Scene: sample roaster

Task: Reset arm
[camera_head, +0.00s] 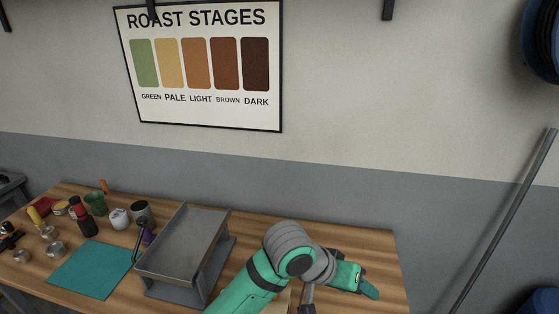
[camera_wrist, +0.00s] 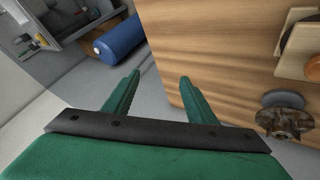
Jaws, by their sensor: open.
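My gripper (camera_wrist: 158,95) shows in the wrist view with its two green fingers spread apart and nothing between them. It is over the table's edge, with grey floor behind the left finger and wood behind the right one. In the head view my green and grey arm reaches over the right part of the wooden table (camera_head: 385,245). The gripper end (camera_head: 372,291) points right there, and its fingers are hard to tell apart.
A grey metal tray (camera_head: 185,245) on a stand is left of my arm. A teal mat (camera_head: 90,270) and several small containers lie further left. In the wrist view a blue cylinder (camera_wrist: 118,40) is on the floor, and a metal knob-like part (camera_wrist: 284,118) is at right.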

